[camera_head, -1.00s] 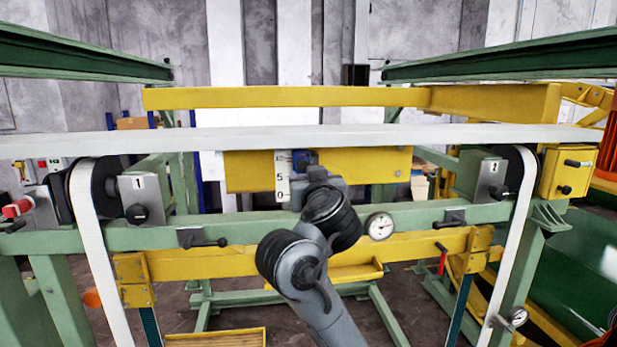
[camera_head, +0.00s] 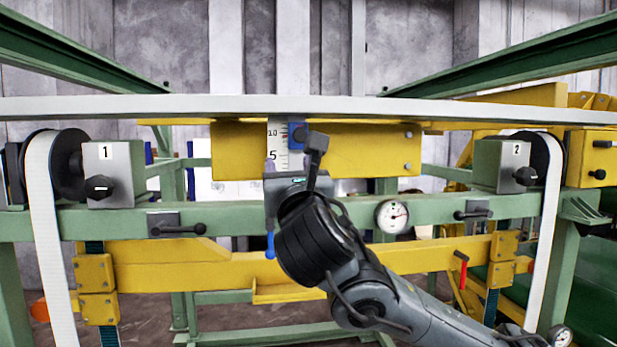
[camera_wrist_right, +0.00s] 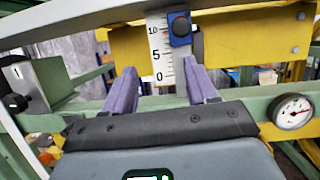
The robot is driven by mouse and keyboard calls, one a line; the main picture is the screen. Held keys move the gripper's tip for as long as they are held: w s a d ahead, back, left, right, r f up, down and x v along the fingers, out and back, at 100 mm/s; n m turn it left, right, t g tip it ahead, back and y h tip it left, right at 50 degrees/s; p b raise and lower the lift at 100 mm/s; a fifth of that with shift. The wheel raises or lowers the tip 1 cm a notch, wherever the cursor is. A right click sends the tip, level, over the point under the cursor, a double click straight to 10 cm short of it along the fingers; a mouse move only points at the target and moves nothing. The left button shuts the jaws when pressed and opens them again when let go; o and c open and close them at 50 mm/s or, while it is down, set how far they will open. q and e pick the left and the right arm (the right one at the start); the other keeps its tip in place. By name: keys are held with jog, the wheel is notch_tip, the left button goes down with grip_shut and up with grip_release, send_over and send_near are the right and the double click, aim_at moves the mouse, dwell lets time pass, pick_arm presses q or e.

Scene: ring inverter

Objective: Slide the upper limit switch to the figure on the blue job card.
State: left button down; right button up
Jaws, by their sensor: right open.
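The upper limit switch appears to be the blue slider with a dark knob (camera_head: 297,136), beside the white scale (camera_head: 279,150) on the yellow plate. In the right wrist view, the blue slider (camera_wrist_right: 180,28) sits level with about the 10 mark, and the scale (camera_wrist_right: 160,50) reads 0, 5 and 10 upward. My right gripper (camera_head: 290,168) is just below the slider, its arm coming from the lower right. Its purple fingers (camera_wrist_right: 160,68) are open and empty, on either side of the scale's lower end in the picture. My left gripper is out of view. I cannot make out a blue job card.
A pale horizontal beam (camera_head: 150,107) crosses above the plate. A green rail (camera_head: 230,217) runs below, with a round gauge (camera_head: 391,216) and black levers. Grey boxes marked 1 (camera_head: 114,172) and 2 (camera_head: 500,166) stand at either side. A blue handle (camera_head: 270,245) hangs by the rail.

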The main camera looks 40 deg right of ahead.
aim_at(301, 136)
jog(key=shift+m+h, duration=0.5)
jog(key=shift+h, duration=0.2)
jog(key=w+d+r+p, duration=0.1)
jog(key=d, duration=0.1)
jog(key=w+d+r+p, duration=0.1)
jog(key=w+d+r, duration=0.1)
jog(key=w+d+r+p, duration=0.1)
jog(key=w+d+p, duration=0.1)
jog(key=shift+d+r, duration=0.4)
jog(key=shift+w+d, duration=0.25)
jog(key=shift+w, duration=0.2)
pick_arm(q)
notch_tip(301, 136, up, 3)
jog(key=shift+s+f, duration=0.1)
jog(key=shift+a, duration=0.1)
pick_arm(e)
jog(key=shift+c, duration=0.5)
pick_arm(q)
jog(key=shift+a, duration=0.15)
pick_arm(e)
grip_shut()
